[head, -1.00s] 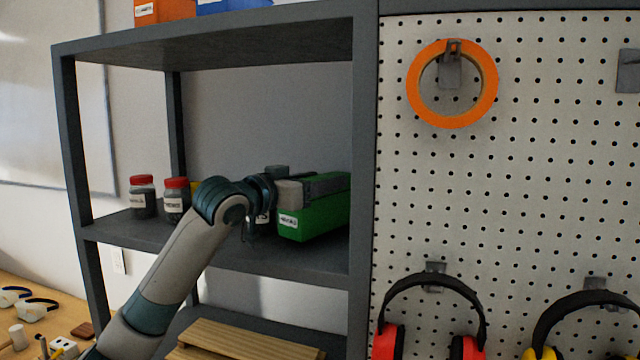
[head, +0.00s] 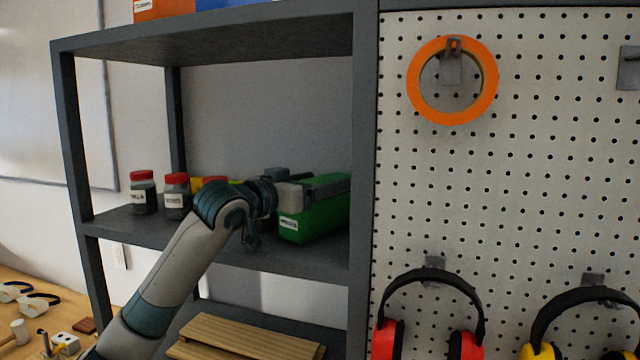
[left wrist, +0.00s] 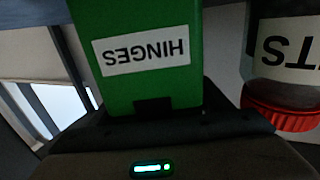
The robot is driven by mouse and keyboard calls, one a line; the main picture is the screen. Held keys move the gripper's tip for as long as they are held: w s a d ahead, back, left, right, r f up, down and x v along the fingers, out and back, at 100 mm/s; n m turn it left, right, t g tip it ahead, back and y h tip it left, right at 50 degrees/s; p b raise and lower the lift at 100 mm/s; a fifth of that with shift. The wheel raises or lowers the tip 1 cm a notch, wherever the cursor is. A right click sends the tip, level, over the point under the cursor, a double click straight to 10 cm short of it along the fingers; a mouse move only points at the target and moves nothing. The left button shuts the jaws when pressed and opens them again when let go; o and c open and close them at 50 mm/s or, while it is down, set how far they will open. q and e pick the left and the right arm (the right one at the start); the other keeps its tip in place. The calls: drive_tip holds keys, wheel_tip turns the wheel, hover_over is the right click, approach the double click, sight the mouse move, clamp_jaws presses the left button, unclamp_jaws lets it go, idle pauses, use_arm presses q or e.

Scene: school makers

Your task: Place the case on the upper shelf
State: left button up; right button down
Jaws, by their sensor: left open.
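The case is a green box (head: 318,220) with a white label on its front end. It stands on the shelf board (head: 310,262) with the jars, against the right post. In the left wrist view the case (left wrist: 140,85) fills the middle, and its label reads HINGES. My left gripper (head: 318,186) is open at the upper part of the case, with its fingers reaching back along it. Whether the fingers touch it I cannot tell. My right gripper is not in view.
Jars with red lids (head: 176,196) stand to the left on the same board; one jar (left wrist: 285,75) is close beside the case. Orange (head: 163,9) and blue boxes sit on the unit's top. Wooden planks (head: 250,340) lie below. A pegboard (head: 540,190) stands right.

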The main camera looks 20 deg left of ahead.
use_arm(q)
drive_tip(key=shift+s+a+b, duration=0.25)
drive_tip(key=shift+s+b, duration=0.1)
drive_tip(key=shift+s, duration=0.05)
drive_tip(key=b+v, duration=0.4)
drive_tip(key=v, duration=0.7)
idle(0.3)
